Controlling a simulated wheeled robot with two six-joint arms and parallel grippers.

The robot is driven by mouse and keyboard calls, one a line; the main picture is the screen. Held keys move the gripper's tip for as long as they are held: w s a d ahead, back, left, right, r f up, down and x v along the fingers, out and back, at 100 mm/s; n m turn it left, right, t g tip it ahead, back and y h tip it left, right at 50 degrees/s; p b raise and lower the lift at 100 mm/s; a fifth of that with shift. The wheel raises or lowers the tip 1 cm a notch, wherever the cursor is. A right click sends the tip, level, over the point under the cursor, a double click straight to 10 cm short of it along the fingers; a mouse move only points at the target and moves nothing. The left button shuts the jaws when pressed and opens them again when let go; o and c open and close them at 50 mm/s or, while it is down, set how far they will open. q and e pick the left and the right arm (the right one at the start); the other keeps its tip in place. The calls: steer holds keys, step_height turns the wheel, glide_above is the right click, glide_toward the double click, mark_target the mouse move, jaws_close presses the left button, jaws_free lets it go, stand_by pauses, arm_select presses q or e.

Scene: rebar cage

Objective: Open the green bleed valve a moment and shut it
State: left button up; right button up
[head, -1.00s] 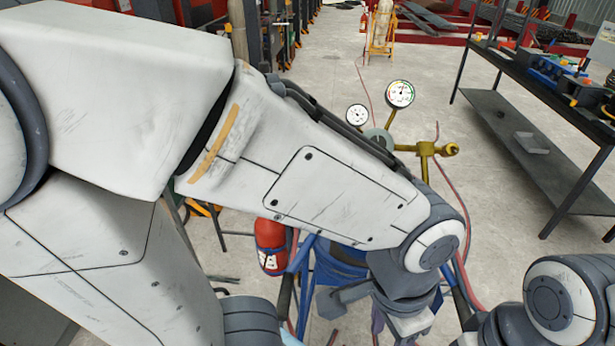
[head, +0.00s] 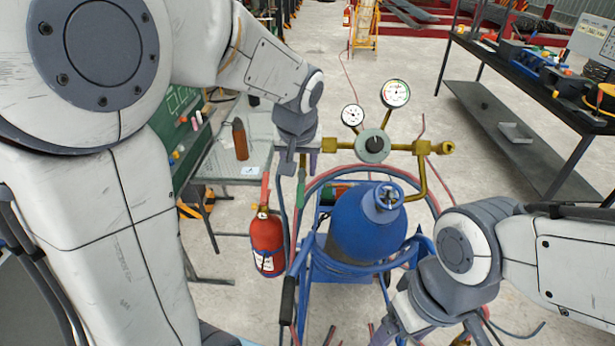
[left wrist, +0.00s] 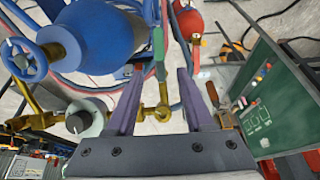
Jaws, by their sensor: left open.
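The green bleed valve lever (head: 301,188) hangs at the left end of the brass pipe, and it also shows in the left wrist view (left wrist: 158,45). My left gripper (head: 300,168) is open and points down over the lever. In the left wrist view its two fingers (left wrist: 160,78) stand apart, with the lever and a brass fitting (left wrist: 162,112) showing in the gap. I cannot tell whether a finger touches the lever. My right gripper (head: 430,326) is low at the bottom edge, partly cut off, and its jaws are unclear.
A regulator (head: 373,146) with two gauges (head: 396,93) sits on the pipe. A blue cylinder (head: 365,232) with a blue handwheel (head: 388,196) stands below. A red extinguisher (head: 267,243) is at its left.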

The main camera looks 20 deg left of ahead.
mark_target(301, 187)
arm_select(q)
steer(key=p+x, duration=0.1)
steer(key=x, duration=0.8)
steer(key=shift+f, duration=0.35)
jaws_close()
stand_by(0.9)
